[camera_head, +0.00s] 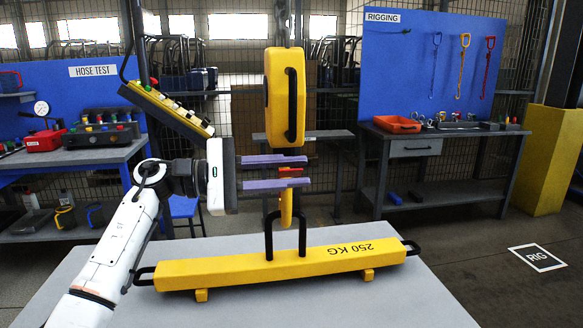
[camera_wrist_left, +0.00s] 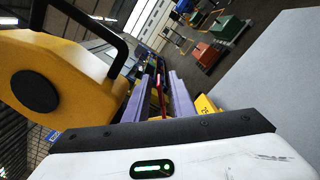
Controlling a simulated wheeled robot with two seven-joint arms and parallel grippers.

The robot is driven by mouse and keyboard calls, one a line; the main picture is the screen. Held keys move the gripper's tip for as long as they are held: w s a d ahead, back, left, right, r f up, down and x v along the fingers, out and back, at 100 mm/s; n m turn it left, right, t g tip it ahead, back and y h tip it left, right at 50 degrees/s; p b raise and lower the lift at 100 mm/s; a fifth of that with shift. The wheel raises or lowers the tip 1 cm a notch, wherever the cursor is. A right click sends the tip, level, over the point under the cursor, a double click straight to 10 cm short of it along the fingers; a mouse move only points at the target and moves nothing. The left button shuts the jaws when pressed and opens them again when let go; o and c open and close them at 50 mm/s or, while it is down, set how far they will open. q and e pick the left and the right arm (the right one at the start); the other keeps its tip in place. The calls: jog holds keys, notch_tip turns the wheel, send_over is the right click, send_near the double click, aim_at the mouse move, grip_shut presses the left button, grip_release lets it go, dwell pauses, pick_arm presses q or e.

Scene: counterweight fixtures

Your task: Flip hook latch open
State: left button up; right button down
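A yellow hoist block (camera_head: 281,95) with a black side handle hangs above the table; it fills the left of the left wrist view (camera_wrist_left: 60,100). Below it, the yellow hook (camera_head: 287,208) reaches down to the black loop (camera_head: 269,240) of a yellow 250 KG bar (camera_head: 260,265). The red latch (camera_head: 290,170) shows at the hook's throat. My left gripper (camera_head: 275,172) is open, its two purple fingers above and below the latch with visible gaps. In the left wrist view, red (camera_wrist_left: 161,92) shows between the fingers (camera_wrist_left: 157,97). Contact cannot be told. My right gripper is out of view.
The bar rests on a grey table (camera_head: 390,300) with clear surface around it. A yellow control pendant (camera_head: 168,108) hangs just above my left wrist. Workbenches stand behind, left (camera_head: 75,156) and right (camera_head: 440,147).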

pick_arm(q)
jog(key=shift+d, duration=0.15)
grip_shut()
jog(key=shift+w, duration=0.1)
dwell(1.3)
